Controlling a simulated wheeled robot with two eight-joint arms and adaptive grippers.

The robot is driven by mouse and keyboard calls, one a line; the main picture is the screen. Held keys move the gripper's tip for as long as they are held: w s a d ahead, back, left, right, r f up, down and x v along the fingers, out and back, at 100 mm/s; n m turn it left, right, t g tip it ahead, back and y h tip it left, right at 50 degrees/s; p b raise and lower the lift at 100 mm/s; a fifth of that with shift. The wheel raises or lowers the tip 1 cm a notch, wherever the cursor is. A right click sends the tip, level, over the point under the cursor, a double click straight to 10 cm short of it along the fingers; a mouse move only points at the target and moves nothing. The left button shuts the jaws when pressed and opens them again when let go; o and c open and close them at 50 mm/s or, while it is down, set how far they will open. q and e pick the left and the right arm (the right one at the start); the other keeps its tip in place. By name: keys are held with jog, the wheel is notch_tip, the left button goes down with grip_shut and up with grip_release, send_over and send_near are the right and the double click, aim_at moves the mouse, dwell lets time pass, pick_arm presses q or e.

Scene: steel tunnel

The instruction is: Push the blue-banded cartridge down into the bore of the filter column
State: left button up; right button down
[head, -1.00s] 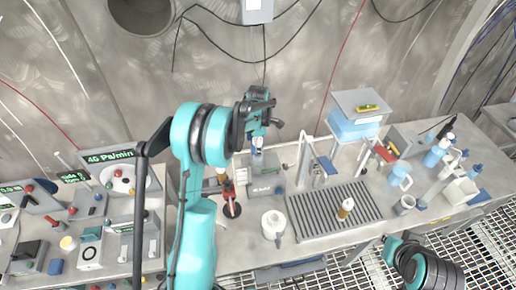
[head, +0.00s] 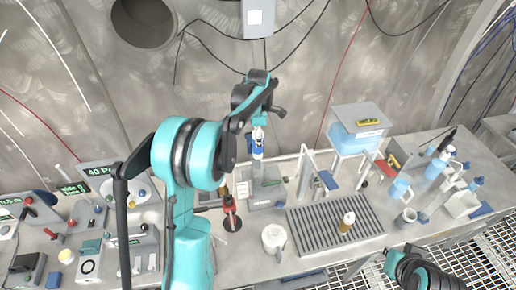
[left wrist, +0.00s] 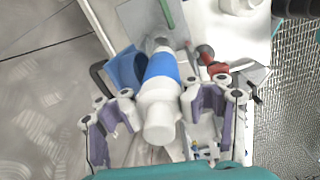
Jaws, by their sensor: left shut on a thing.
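The blue-banded cartridge (head: 258,151) is white with a blue band. It hangs under my left gripper (head: 258,128), above the grey base on the bench. In the left wrist view the cartridge (left wrist: 160,92) lies between the two fingers of my left gripper (left wrist: 163,108), which is shut on it. A clear cylindrical part that seems to be the filter column (left wrist: 159,44) shows just beyond the blue band; whether the cartridge's end is inside the bore cannot be told. My right gripper (head: 390,262) is low at the right of the head view, its fingers unclear.
A blue tank (head: 357,136) stands behind. Instrument boxes fill the left.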

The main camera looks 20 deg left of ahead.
pick_arm(q)
jog(key=shift+r, duration=0.5)
jog(key=o, duration=1.7)
notch_tip(320, 180, up, 12)
jog(key=shift+d, duration=0.1)
